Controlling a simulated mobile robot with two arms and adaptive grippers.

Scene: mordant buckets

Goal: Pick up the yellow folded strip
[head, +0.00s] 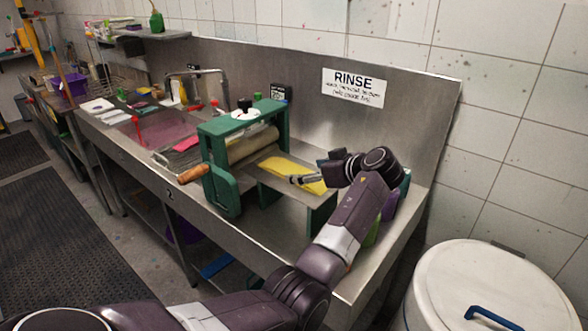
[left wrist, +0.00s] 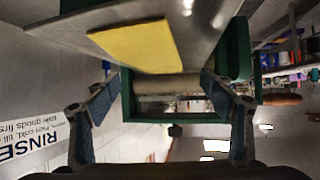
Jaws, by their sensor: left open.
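The yellow folded strip (head: 282,166) lies flat on the metal shelf of a green roller press (head: 214,130), just to the right of its roller. My left gripper (head: 298,180) is at the strip's right part and partly covers it in the head view. In the left wrist view, which is upside down, the strip (left wrist: 137,45) shows beyond the fingertips, and the open, empty left gripper (left wrist: 157,78) has its fingers spread wide. I cannot tell whether a finger touches the strip. My right gripper is not in view.
The press stands on a steel sink counter (head: 275,231) with a tall backsplash. Its wooden handle (head: 193,173) sticks out at the front left. Purple and green items (head: 389,207) stand behind my forearm. A white lidded bucket (head: 490,285) is on the right.

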